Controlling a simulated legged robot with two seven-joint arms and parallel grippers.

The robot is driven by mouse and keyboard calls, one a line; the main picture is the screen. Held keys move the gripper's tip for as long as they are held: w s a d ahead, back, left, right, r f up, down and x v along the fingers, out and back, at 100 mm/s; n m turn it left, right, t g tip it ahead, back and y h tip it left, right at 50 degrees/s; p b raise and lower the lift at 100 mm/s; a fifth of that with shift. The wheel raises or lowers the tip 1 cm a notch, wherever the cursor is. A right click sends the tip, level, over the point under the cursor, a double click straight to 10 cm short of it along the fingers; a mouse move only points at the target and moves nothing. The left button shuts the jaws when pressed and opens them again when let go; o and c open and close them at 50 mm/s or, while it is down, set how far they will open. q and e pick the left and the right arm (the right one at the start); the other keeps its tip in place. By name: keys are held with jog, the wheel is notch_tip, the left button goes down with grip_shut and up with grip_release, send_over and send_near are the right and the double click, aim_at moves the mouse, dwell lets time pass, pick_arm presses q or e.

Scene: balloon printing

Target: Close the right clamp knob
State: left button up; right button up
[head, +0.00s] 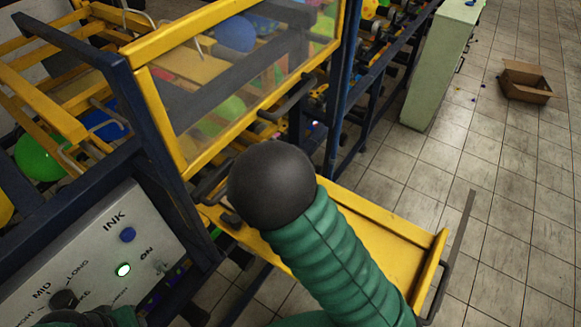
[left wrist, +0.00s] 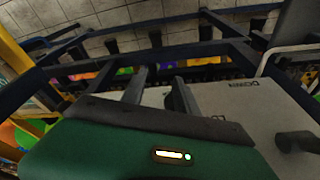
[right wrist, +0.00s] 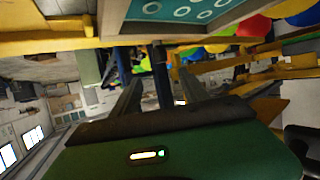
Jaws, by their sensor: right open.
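No clamp knob can be picked out with certainty in any view. In the head view a black handle (head: 211,181) stands at the lower corner of the yellow-framed window (head: 240,118), partly beside the black ball of my green ribbed arm, which hides what lies behind it. My right gripper (right wrist: 160,85) is open and empty in the right wrist view, below a teal panel with pale rings (right wrist: 185,10). My left gripper (left wrist: 159,78) has its fingers apart with nothing between them, over the grey control panel (left wrist: 225,98). Neither gripper's fingers show in the head view.
A yellow tray (head: 395,250) juts out under my arm. A green cabinet (head: 440,65) and a cardboard box (head: 526,82) stand on open tiled floor.

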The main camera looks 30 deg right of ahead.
jog(key=b+x, duration=0.1)
jog(key=x, duration=0.2)
jog(key=shift+w+f, duration=0.1)
jog(key=shift+w, duration=0.25)
jog(key=p+x, duration=0.2)
jog(key=x, duration=0.7)
jog(key=shift+w+d, duration=0.15)
jog(key=shift+d, duration=0.1)
jog(key=shift+w+d+f, duration=0.15)
jog(key=shift+w+f, duration=0.05)
jog(key=shift+f, duration=0.05)
jog(key=shift+s+r, duration=0.1)
jog(key=c, duration=0.3)
pick_arm(q)
jog(key=shift+w+a+f, duration=0.1)
jog(key=shift+w, duration=0.05)
pick_arm(e)
grip_shut()
